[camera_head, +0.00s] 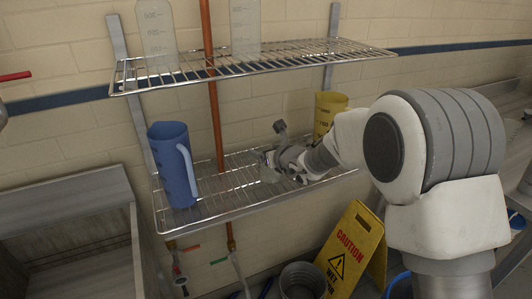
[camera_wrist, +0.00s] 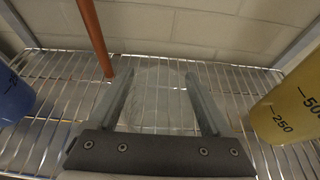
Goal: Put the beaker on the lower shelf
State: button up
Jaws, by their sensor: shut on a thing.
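A clear, see-through beaker (camera_wrist: 157,98) is between the two fingers of my gripper (camera_wrist: 160,80) in the wrist view. In the head view my gripper (camera_head: 270,162) is over the middle of the lower wire shelf (camera_head: 222,203), and the beaker (camera_head: 268,174) shows only faintly there. The gripper is shut on the beaker. The beaker is at the level of the lower shelf; whether its base touches the wires I cannot tell. The lower shelf also shows in the wrist view (camera_wrist: 65,75).
A blue jug (camera_head: 173,165) stands on the lower shelf at left, a yellow jug (camera_head: 328,108) at right. Clear jugs (camera_head: 157,35) stand on the upper wire shelf (camera_head: 285,57). A copper pipe (camera_head: 213,115) runs behind both shelves. A yellow caution sign (camera_head: 352,250) stands below.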

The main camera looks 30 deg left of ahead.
jog(key=shift+f, duration=0.25)
jog(key=shift+f, duration=0.2)
jog(key=o, duration=1.2)
jog(key=shift+c, duration=0.2)
jog(key=shift+r, duration=0.1)
jog(key=shift+r, duration=0.15)
jog(key=v, duration=1.2)
jog(key=shift+d, duration=0.1)
